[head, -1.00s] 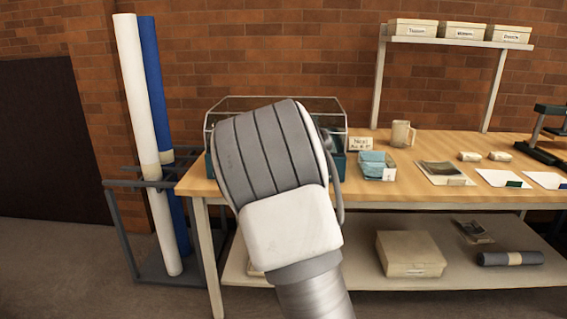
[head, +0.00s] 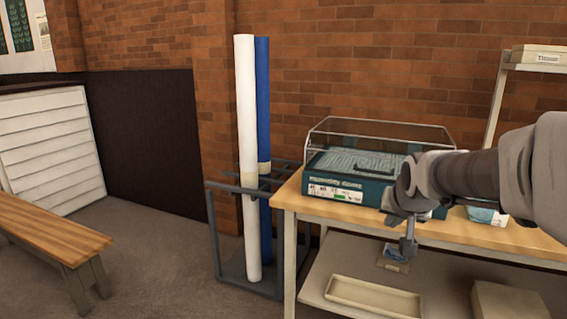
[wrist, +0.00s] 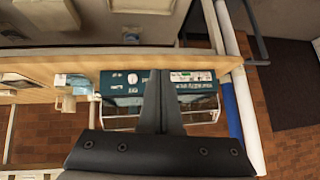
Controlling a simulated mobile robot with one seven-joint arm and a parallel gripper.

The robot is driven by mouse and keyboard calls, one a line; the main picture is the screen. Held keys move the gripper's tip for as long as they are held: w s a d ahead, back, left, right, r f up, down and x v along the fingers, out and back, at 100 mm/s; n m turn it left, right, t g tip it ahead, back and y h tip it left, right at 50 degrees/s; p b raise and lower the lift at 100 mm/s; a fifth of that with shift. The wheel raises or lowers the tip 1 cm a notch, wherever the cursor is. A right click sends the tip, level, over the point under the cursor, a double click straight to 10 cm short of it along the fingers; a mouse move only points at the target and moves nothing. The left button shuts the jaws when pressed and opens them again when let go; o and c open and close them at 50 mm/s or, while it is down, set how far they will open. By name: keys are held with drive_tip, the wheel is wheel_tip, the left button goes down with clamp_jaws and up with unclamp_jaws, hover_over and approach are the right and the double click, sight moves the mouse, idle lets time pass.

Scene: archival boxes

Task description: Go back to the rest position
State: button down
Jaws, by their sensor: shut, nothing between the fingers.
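My gripper (head: 408,246) is in front of the workbench's near edge in the head view, pointing down. In the wrist view my gripper (wrist: 161,75) has its two dark fingers together, with nothing between them. Behind it on the bench top (head: 300,205) stands a teal box (head: 325,190) with a clear cover (head: 385,130). My gripper and forearm hide part of the box's right side. The teal box also shows in the wrist view (wrist: 120,83), beyond the fingers.
A rack (head: 213,225) at the bench's left end holds a white roll (head: 246,150) and a blue roll (head: 263,110). A wooden bench (head: 45,232) stands at the left. An open tray (head: 372,297) lies on the lower shelf. The floor between rack and wooden bench is clear.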

drive_tip(key=s+a+f+n+g, duration=0.1)
drive_tip(key=s+a, duration=0.2)
drive_tip(key=s, duration=0.5)
drive_tip(key=s+a+f+n+g+y, duration=0.1)
drive_tip(key=s+a+n, duration=0.15)
drive_tip(key=s, duration=0.65)
drive_tip(key=s+a+f+n+g, duration=0.1)
drive_tip(key=s+a, duration=0.2)
drive_tip(key=s, duration=0.5)
wheel_tip(320, 180, up, 22)
drive_tip(key=p, duration=2.2)
drive_tip(key=shift+s, duration=0.15)
